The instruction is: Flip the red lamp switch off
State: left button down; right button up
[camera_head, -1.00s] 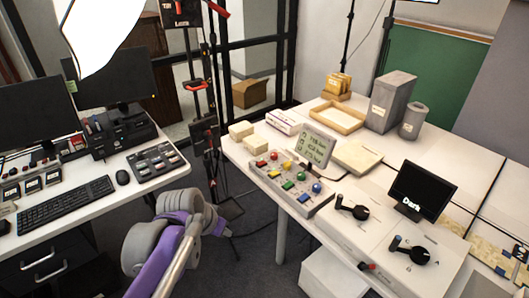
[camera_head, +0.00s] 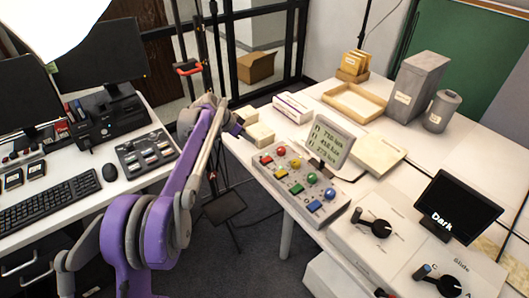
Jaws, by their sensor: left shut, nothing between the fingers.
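I cannot tell for sure which control is the red lamp switch. A small red-tipped lever (camera_head: 383,293) shows at the bottom edge, on the front of the white panel unit. A grey control box (camera_head: 318,216) on the right table carries colored knobs and buttons, among them a red knob (camera_head: 281,151). My left gripper (camera_head: 238,128) is shut and empty, at the end of the purple arm, beside the left end of the right table near the cream blocks. It is well apart from the red-tipped lever. My right gripper is not in view.
A small display (camera_head: 328,141) stands behind the control box. A thin stand with a red handle (camera_head: 188,69) rises behind my left arm. Cream blocks (camera_head: 259,135) sit near the table's left edge.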

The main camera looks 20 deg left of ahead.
pick_arm(q)
jog(key=shift+s+r, duration=0.1)
jog(key=shift+s, duration=0.1)
send_over(267, 159)
jog(key=s+a, duration=0.1)
jog(key=s, duration=0.1)
jog(key=f, duration=0.8)
jog(key=shift+w+f, duration=0.25)
jog(key=shift+f, duration=0.05)
jog(key=shift+s+a+f, duration=0.1)
jog(key=shift+f, duration=0.5)
jog(key=shift+s+a+f, duration=0.1)
jog(key=shift+f, duration=0.45)
jog(key=shift+s+f, duration=0.1)
jog(key=shift+f, duration=0.45)
